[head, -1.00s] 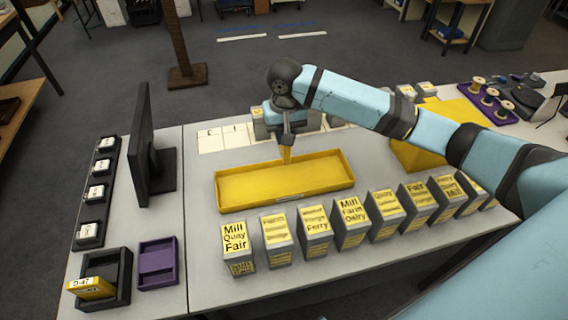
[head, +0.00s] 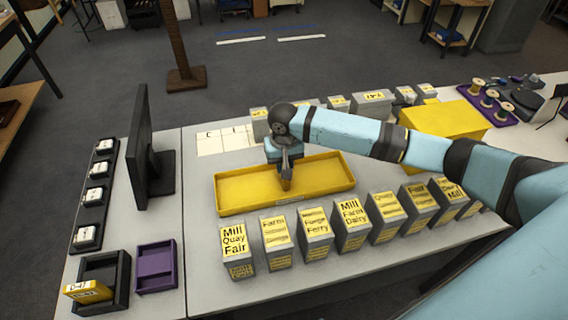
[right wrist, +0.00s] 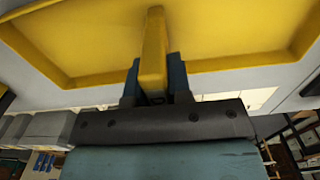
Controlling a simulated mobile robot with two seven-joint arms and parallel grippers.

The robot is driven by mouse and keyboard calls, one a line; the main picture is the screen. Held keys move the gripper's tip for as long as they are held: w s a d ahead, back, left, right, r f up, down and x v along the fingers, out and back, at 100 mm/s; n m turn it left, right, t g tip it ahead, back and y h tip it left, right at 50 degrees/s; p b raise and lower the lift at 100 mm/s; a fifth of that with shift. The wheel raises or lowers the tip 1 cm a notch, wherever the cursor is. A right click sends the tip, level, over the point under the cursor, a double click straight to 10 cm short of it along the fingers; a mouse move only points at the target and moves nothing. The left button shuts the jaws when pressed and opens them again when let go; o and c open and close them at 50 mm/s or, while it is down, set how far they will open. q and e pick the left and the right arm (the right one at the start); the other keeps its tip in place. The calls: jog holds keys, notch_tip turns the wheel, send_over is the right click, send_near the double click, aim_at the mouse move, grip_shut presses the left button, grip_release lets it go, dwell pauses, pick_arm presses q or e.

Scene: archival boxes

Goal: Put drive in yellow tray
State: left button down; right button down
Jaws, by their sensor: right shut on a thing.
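The yellow tray (head: 230,195) is a long, shallow open box on the grey table. My right gripper (head: 285,172) reaches in from the right and is over the tray's middle. It is shut on a yellow drive (head: 287,184), held upright and pointing down into the tray. The right wrist view shows the drive (right wrist: 153,50) between the fingers of the gripper (right wrist: 153,85), with the tray (right wrist: 45,60) behind it. I cannot tell whether the drive touches the tray floor. My left gripper is not in view.
Several grey boxes with yellow labels (head: 352,225) stand along the front edge. More boxes (head: 372,100) and a yellow block (head: 445,118) are behind. At left are a monitor (head: 140,145), a purple tray (head: 157,265) and a black holder (head: 122,275) with a yellow D-47 piece (head: 88,291).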

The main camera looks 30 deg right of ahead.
jog(key=c, duration=1.1)
grip_release()
jog(key=shift+f, duration=0.1)
jog(key=shift+o, duration=0.2)
jog(key=shift+r, duration=0.35)
notch_tip(320, 180, up, 12)
jog(key=shift+f+p, duration=0.2)
jog(key=shift+p, duration=0.15)
